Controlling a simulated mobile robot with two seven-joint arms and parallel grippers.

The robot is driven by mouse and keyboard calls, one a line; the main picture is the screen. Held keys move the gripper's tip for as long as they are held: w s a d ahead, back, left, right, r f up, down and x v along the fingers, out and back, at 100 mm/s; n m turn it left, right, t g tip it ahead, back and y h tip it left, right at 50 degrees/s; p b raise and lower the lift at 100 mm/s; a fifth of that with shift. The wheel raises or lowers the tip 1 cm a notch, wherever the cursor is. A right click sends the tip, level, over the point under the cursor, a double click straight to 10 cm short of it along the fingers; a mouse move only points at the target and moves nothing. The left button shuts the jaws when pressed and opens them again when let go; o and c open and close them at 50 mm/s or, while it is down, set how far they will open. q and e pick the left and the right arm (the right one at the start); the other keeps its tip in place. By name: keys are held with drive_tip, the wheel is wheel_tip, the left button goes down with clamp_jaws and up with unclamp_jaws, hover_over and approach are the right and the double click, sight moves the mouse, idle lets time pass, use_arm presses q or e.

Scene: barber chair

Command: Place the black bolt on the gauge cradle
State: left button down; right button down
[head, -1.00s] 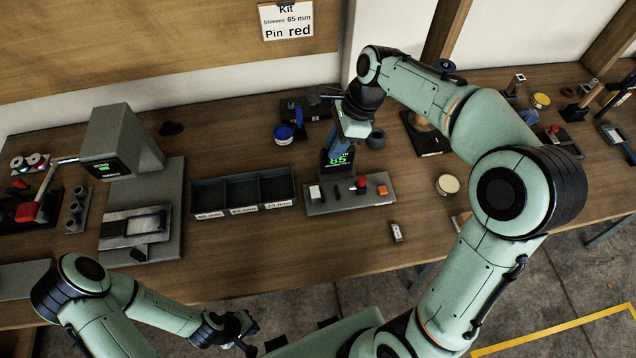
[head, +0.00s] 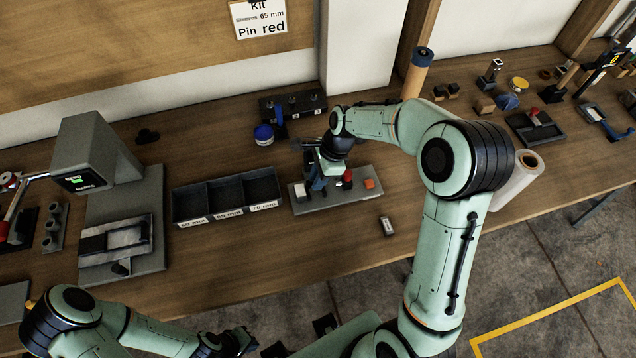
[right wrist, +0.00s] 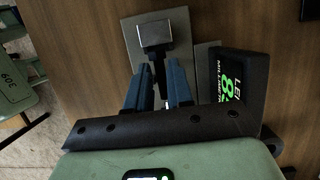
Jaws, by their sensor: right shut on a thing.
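The gauge (head: 333,198) is a grey plate on the bench with a white-grey block (head: 299,190), a red knob (head: 347,175) and an orange square (head: 369,184). My right gripper (head: 317,186) is low over its left half, near the block. In the right wrist view its blue fingers are shut on a dark piece, seemingly the black bolt (right wrist: 158,72), close to the grey block (right wrist: 156,33). I cannot tell whether they touch. The gauge's green-digit display (right wrist: 232,82) stands right of the fingers. My left gripper (head: 240,343) is away at the bottom edge; its jaws are unclear.
A three-compartment bin (head: 228,196) is left of the gauge. A grey press-like machine (head: 105,190) stands further left. A small grey piece (head: 387,226) lies in front. A blue-lidded jar (head: 263,134) and a black rack (head: 293,105) are behind.

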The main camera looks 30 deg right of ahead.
use_arm(q)
drive_tip(key=shift+s+f, duration=0.15)
drive_tip(key=shift+f, duration=0.05)
use_arm(e)
drive_tip(key=shift+f, duration=1.6)
drive_tip(key=shift+f, duration=0.1)
drive_tip(key=shift+f, duration=0.15)
drive_tip(key=c, duration=1)
unclamp_jaws()
use_arm(q)
drive_tip(key=shift+f, duration=0.1)
drive_tip(key=shift+w+r+p, duration=0.5)
drive_tip(key=shift+w+r, duration=0.05)
drive_tip(key=shift+r, duration=0.35)
use_arm(e)
drive_tip(key=w+v, duration=0.1)
drive_tip(key=v, duration=1.1)
drive_tip(key=shift+s+r, duration=0.25)
drive_tip(key=shift+s, duration=0.3)
